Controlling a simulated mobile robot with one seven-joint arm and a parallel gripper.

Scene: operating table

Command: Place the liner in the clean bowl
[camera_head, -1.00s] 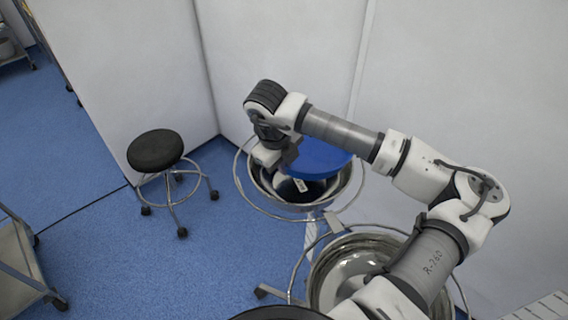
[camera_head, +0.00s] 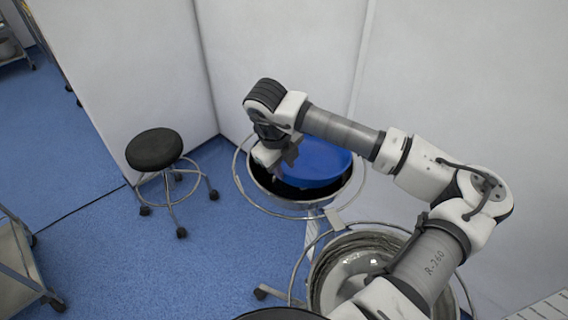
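The blue liner (camera_head: 325,165) is in the far steel bowl (camera_head: 332,201), which sits in a ring stand. It covers most of the bowl's opening, with a dark gap along the front left. A second steel bowl (camera_head: 338,272) stands nearer, partly hidden by my arm. It looks empty where visible.
A black-topped wheeled stool (camera_head: 155,150) stands to the left of the far stand. A metal cart (camera_head: 18,265) is at the left edge. White wall panels (camera_head: 290,50) rise close behind the bowls.

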